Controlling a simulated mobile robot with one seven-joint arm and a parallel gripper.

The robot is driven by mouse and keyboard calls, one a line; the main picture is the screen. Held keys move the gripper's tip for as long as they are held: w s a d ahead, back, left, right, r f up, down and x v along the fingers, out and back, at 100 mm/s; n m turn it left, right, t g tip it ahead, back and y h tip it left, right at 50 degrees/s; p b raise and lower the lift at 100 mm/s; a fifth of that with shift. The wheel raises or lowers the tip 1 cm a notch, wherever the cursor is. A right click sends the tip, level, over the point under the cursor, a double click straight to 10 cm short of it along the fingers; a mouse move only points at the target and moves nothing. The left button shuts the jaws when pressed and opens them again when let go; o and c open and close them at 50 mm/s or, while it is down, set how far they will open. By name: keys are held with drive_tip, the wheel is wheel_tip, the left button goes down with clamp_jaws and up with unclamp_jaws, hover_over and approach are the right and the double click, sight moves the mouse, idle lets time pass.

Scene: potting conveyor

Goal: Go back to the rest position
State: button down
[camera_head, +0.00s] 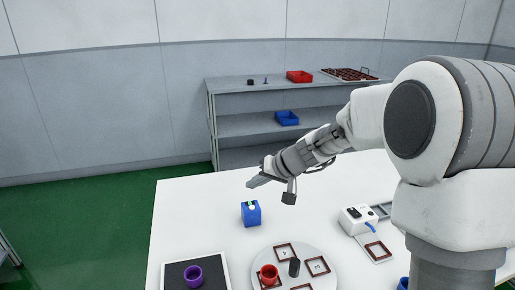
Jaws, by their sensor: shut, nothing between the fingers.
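My arm reaches from the right side of the head view toward the middle of the white table. My gripper (257,182) is in the air over the table, near its far edge. It is shut and holds nothing. A blue box (251,215) with a green and white top stands on the table below the gripper, apart from it. The fingertips are small in this view.
A round white plate (322,275) carries several brown square frames, a red pot (269,274) and a dark cylinder (294,267). A purple pot (193,276) stands on a black mat (213,270). A white device (358,219) is at right. Grey shelves (230,87) stand behind.

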drive_tip(key=s+d+r+h+p, duration=0.2)
drive_tip(key=s+d+r+p, duration=0.25)
drive_tip(key=s+r, duration=0.85)
drive_tip(key=s+d+r+h+p, duration=0.1)
drive_tip(key=s+d+h+p, duration=0.1)
drive_tip(key=s+d, duration=0.3)
drive_tip(key=s+d+r+m+h+p, duration=0.1)
drive_tip(key=s+d+h, duration=0.2)
drive_tip(key=s, duration=1.1)
drive_tip(key=d, duration=0.3)
drive_tip(key=shift+d+r+p, duration=0.15)
drive_tip(key=shift+r+p, duration=0.1)
drive_tip(key=shift+p, duration=0.1)
